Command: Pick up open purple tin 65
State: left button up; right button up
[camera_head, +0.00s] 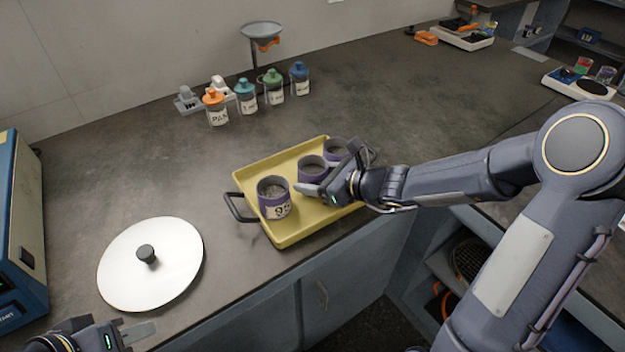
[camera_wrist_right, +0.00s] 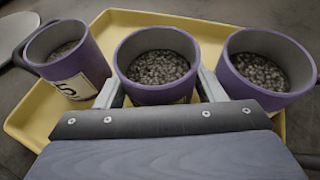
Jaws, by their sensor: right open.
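Three open purple tins with dark grains inside stand in a row on a yellow tray (camera_head: 290,236). The front-left tin (camera_head: 274,202) has a white label ending in 5; its first digit is unclear. It also shows in the right wrist view (camera_wrist_right: 68,60). The middle tin (camera_head: 312,170) is directly ahead of my right gripper in the wrist view (camera_wrist_right: 157,62). The far tin (camera_head: 337,149) is at the right there (camera_wrist_right: 268,70); neither of these labels is readable. My right gripper (camera_wrist_right: 160,88) is open, its fingers at either side of the middle tin's near wall. My left gripper (camera_head: 136,333) is low at the left.
Several capped jars (camera_head: 246,97) and a stand with a grey dish (camera_head: 262,32) are behind. A blue machine (camera_head: 22,235) stands at the left edge. Bare counter lies between lid and jars.

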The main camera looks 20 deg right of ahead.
jog(key=c, duration=0.7)
